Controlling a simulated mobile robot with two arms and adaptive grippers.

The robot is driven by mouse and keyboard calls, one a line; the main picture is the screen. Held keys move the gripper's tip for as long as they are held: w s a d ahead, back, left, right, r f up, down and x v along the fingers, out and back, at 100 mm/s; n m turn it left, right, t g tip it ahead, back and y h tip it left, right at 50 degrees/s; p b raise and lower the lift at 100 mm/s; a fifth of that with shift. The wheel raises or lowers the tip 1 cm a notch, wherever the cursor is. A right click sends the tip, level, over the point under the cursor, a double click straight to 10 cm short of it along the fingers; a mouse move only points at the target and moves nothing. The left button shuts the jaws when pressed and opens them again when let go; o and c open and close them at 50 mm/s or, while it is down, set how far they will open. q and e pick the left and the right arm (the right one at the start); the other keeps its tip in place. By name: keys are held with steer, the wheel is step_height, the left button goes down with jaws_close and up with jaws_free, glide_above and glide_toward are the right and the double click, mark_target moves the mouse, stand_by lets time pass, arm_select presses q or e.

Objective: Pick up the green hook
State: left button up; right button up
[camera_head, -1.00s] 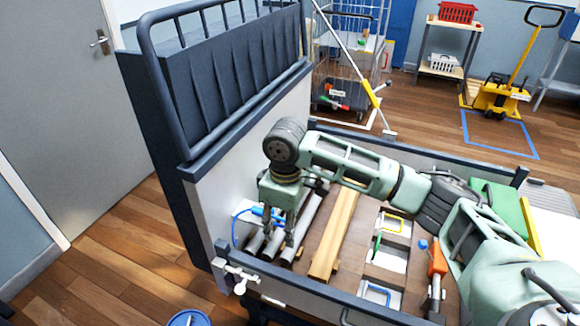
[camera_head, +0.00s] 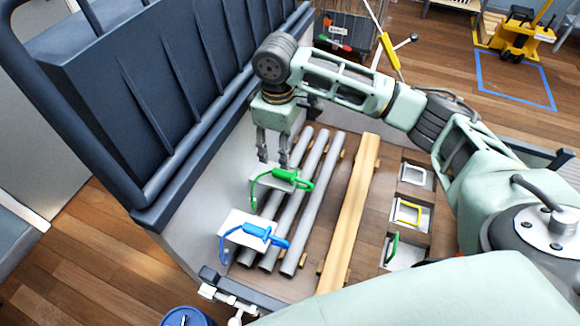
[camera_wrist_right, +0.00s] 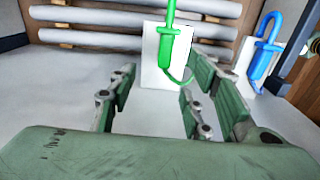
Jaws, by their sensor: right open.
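The green hook (camera_head: 291,179) lies against a small white plate (camera_head: 271,185) beside the grey pipes, with a thin green loop at its left end. In the right wrist view the green hook (camera_wrist_right: 167,40) stands in front of the white plate, beyond the fingers, its loop near the right finger. My right gripper (camera_head: 273,160) is just above the hook in the head view, fingers pointing down. In the wrist view my right gripper (camera_wrist_right: 165,85) has its fingers apart with nothing held between them. I cannot tell whether a finger touches the hook. My left gripper is not in view.
A blue hook (camera_head: 263,236) on another white plate sits nearer the front. Grey pipes (camera_head: 312,205) and a wooden beam (camera_head: 350,210) lie to the right. A dark ribbed panel (camera_head: 150,90) rises on the left.

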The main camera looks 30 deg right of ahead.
mark_target(282, 171)
steer(key=f, duration=0.7)
steer(key=shift+s+f, duration=0.25)
steer(key=shift+s, duration=0.15)
steer(key=shift+c, duration=0.6)
jaws_close()
